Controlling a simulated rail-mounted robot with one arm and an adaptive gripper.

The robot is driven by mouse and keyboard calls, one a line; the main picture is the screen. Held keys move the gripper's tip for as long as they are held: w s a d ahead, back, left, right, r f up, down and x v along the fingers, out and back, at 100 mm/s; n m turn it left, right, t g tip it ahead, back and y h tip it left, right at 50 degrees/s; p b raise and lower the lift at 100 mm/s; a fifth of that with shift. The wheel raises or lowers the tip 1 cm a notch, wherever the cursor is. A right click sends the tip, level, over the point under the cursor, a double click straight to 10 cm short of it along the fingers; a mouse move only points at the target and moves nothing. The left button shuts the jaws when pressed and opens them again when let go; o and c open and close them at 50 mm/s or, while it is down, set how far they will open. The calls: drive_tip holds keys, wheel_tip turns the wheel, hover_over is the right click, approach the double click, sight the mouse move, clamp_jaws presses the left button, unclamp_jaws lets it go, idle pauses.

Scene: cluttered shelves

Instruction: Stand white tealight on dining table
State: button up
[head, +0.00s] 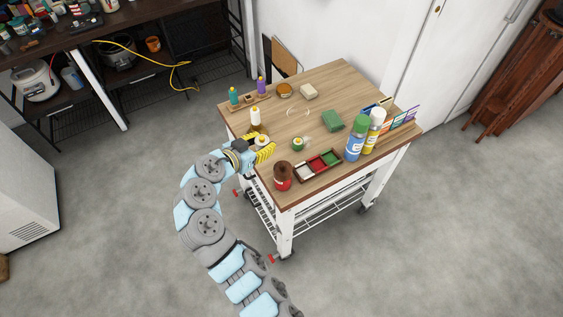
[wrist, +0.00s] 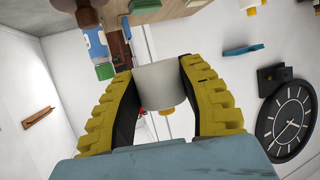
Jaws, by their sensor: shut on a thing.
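The white tealight (wrist: 160,85) is a short white cylinder between the two yellow ribbed fingers of my gripper (wrist: 160,90) in the wrist view. The fingers are shut on its sides. In the head view my gripper (head: 266,150) is at the left edge of the wooden dining table (head: 318,92), and a small white round thing (head: 262,140) at the fingers appears to be the tealight. I cannot tell its exact height over the top. A sliver of the tabletop (wrist: 180,10) shows at the upper edge of the wrist view.
Near the gripper stand a white bottle (head: 255,117) and a brown-topped red jar (head: 283,177). A sectioned tray (head: 319,165), a green block (head: 333,121), a blue spray can (head: 356,142) and a small green-and-white pot (head: 297,144) stand farther right. Bare wood shows around the middle.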

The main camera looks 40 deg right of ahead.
drive_tip(key=shift+s+a+f+m+g+b, duration=0.3)
drive_tip(key=shift+f+m+g+b, duration=0.45)
drive_tip(key=shift+b, duration=0.3)
drive_tip(key=shift+s+a+f+m+g+b, duration=0.3)
drive_tip(key=shift+f+m+g+b, duration=0.2)
drive_tip(key=shift+f+g+b, duration=0.5)
drive_tip(key=shift+s+a+f+m+g+b, duration=0.25)
drive_tip(key=shift+f+m+g+b, duration=0.35)
drive_tip(key=shift+b, duration=0.55)
